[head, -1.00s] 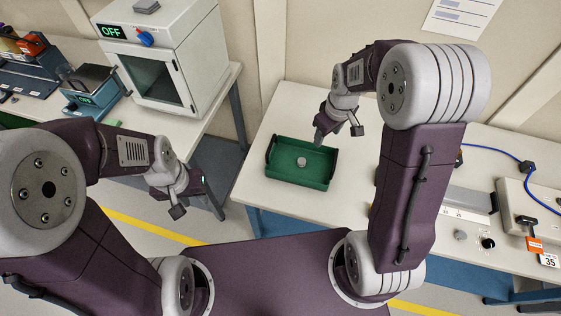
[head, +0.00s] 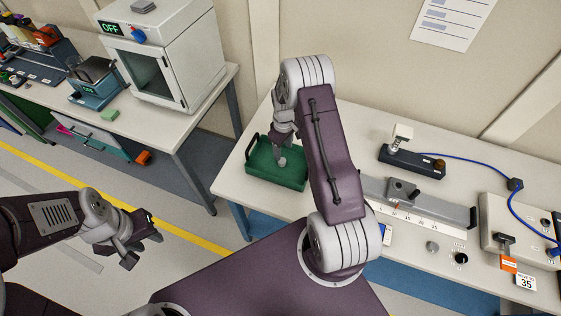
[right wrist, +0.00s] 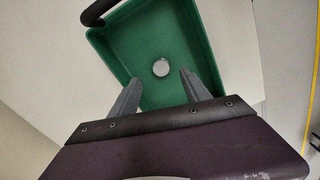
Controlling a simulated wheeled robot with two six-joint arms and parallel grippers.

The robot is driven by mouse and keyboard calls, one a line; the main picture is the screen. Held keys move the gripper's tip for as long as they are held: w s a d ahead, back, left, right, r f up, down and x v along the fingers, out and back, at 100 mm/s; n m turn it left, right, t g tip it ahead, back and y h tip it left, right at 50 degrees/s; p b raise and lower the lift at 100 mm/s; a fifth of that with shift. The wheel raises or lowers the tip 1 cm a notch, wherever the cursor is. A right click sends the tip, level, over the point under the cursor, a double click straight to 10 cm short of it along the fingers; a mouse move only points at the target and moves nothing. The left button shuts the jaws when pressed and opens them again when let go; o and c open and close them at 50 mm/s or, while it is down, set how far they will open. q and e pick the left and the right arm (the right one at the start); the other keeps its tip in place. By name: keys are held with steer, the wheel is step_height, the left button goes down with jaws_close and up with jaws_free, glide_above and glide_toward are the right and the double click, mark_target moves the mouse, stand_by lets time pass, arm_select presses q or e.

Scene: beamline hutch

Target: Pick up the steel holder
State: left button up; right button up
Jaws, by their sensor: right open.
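The steel holder (right wrist: 161,68) is a small round grey piece lying on the floor of the green tray. In the head view the holder (head: 283,162) shows just beside my right gripper (head: 281,143). In the right wrist view the right gripper (right wrist: 155,88) is open, its two fingers apart and pointing into the tray. The holder appears beyond the fingertips and between their lines, with nothing gripped. My left gripper (head: 138,245) is over the floor at left, away from the tables; its jaw gap is not clear.
The green tray (head: 262,177) with dark handles stands on the white table (head: 232,178). A rail (head: 415,212) with a scale and a dark block with a cable (head: 412,160) lie to the right. A white cabinet (head: 185,60) stands on the left bench.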

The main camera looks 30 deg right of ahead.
mark_target(283, 161)
step_height(283, 161, down, 2)
steer(key=shift+d, duration=0.1)
step_height(283, 161, down, 5)
steer(key=shift+r+p, duration=0.1)
steer(key=shift+p, duration=0.9)
steer(key=shift+f, duration=0.2)
jaws_close()
step_height(283, 161, up, 10)
steer(key=b, duration=0.2)
